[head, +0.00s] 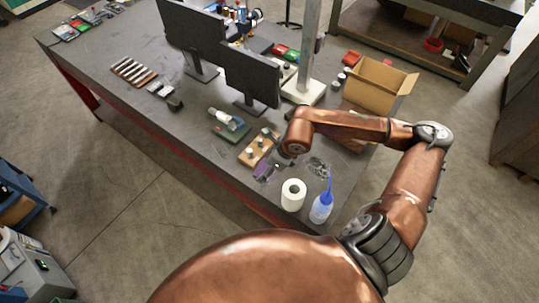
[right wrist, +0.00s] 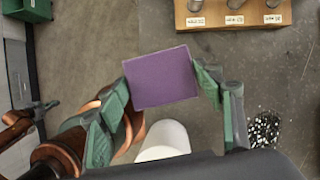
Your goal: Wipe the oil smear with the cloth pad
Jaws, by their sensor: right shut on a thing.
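The purple cloth pad (right wrist: 161,77) is held between the green fingers of my right gripper (right wrist: 163,88), which is shut on it. In the head view the pad (head: 264,170) shows low over the table near the front edge, partly hidden by my right gripper (head: 276,168). A speckled dark patch (head: 317,167) lies on the table right of the pad and also shows in the right wrist view (right wrist: 264,130). I cannot tell whether it is the oil smear or loose chips.
A white roll (head: 293,194) and a blue-capped bottle (head: 321,207) stand near the table's front edge. A wooden block with metal pins (head: 257,148) is left of my gripper. Monitors (head: 252,75) and a cardboard box (head: 376,85) stand farther back. The table's left front is mostly clear.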

